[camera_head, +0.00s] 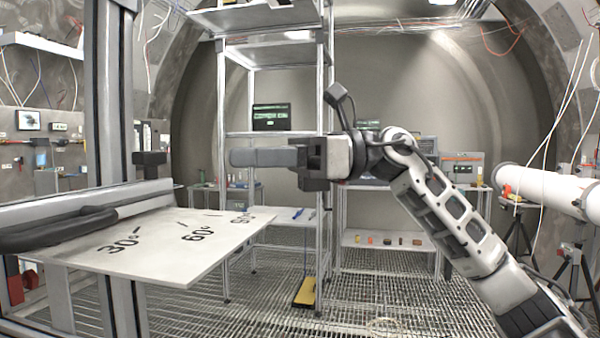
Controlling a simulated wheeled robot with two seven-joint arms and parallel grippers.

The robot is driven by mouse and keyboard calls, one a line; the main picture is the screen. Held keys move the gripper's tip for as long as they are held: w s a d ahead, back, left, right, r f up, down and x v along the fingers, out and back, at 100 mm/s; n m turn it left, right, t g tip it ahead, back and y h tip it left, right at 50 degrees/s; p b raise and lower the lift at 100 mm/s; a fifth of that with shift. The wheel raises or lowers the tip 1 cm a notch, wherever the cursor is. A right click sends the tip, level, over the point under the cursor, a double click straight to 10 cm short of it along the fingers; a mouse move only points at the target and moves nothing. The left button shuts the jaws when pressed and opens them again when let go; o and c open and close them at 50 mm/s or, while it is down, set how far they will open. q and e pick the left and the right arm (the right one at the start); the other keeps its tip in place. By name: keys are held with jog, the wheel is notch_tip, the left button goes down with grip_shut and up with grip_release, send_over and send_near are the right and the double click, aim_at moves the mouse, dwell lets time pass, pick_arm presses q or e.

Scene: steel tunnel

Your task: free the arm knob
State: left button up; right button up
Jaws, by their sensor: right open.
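A pale board (185,265) with angle marks 30°, 60° and 90° spreads across the left of the head view. A dark padded arm (60,228) lies along its left side, beside a grey bar (85,208). A black block-shaped knob (150,162) stands up at the far end of the bar; I cannot tell how it is fastened. My right gripper (240,157) comes in from the right, its fingers pointing left at about the knob's height. It is open, with a clear gap between it and the knob. My left gripper is out of view.
A grey upright post (110,90) rises at the left, beside the board. A metal shelf rack (325,200) stands behind my right gripper. A white pipe (545,188) on tripods is at the right. The grated floor (260,315) is mostly clear, with a yellow item (305,292) near the rack.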

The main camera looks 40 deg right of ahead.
jog(key=b+v, duration=0.1)
jog(key=v, duration=0.5)
dwell(0.4)
